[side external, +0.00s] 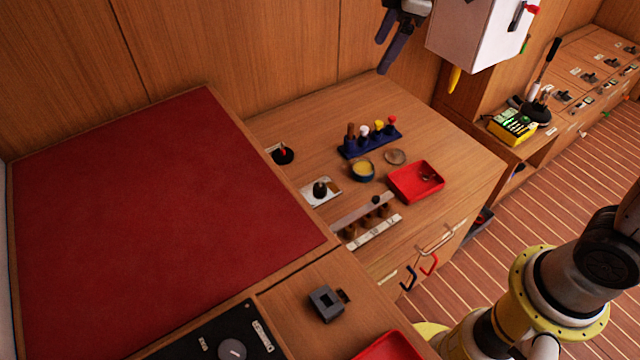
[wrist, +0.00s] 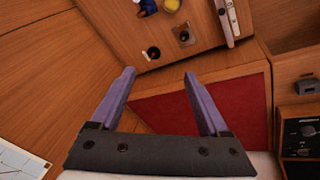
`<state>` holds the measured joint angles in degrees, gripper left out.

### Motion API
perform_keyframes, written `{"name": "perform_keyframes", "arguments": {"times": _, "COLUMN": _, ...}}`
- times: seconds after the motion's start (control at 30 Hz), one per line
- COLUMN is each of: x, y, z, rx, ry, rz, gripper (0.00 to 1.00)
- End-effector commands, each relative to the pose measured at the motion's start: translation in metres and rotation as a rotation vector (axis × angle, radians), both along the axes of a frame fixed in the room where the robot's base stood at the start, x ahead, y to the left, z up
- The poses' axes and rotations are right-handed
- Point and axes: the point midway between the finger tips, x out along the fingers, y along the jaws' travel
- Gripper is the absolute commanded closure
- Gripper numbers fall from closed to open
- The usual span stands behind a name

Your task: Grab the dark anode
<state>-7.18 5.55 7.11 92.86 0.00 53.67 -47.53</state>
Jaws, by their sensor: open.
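I cannot tell for certain which piece is the dark anode. One dark candidate is a small knobbed piece (side external: 320,188) on a pale plate on the wooden counter; it also shows in the wrist view (wrist: 184,36). Another is a small dark knob (side external: 376,199) at the wooden rack with brown pegs. A grey block with a square hole (side external: 326,303) sits on the nearer counter. My gripper (side external: 382,56) is open and empty, high above the back of the counter. In the wrist view its fingers (wrist: 160,73) are spread, apart from everything.
A blue rack with coloured-top pegs (side external: 370,142), a yellow-filled dish (side external: 362,170), a red tray (side external: 417,181) and a black disc with a red piece (side external: 283,155) crowd the counter. The red mat (side external: 160,220) is bare. Wooden walls rise behind.

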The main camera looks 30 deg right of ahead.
Motion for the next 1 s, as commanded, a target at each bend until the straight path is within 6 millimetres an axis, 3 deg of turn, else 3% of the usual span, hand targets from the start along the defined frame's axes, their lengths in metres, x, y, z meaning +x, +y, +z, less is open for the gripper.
{"name": "perform_keyframes", "arguments": {"times": 0.1, "x": 0.04, "y": 0.02, "z": -0.046, "rx": -0.027, "ry": 0.068, "rz": 0.08, "gripper": 0.21}}
{"name": "perform_keyframes", "arguments": {"times": 0.23, "x": 0.07, "y": 0.041, "z": -0.102, "rx": -0.05, "ry": 0.142, "rz": 0.148, "gripper": 0.21}}
{"name": "perform_keyframes", "arguments": {"times": 0.37, "x": 0.086, "y": 0.059, "z": -0.162, "rx": -0.063, "ry": 0.22, "rz": 0.183, "gripper": 0.21}}
{"name": "perform_keyframes", "arguments": {"times": 0.5, "x": 0.085, "y": 0.071, "z": -0.214, "rx": -0.075, "ry": 0.298, "rz": 0.205, "gripper": 0.21}}
{"name": "perform_keyframes", "arguments": {"times": 1.0, "x": 0.074, "y": 0.079, "z": -0.299, "rx": -0.086, "ry": 0.358, "rz": 0.222, "gripper": 0.21}}
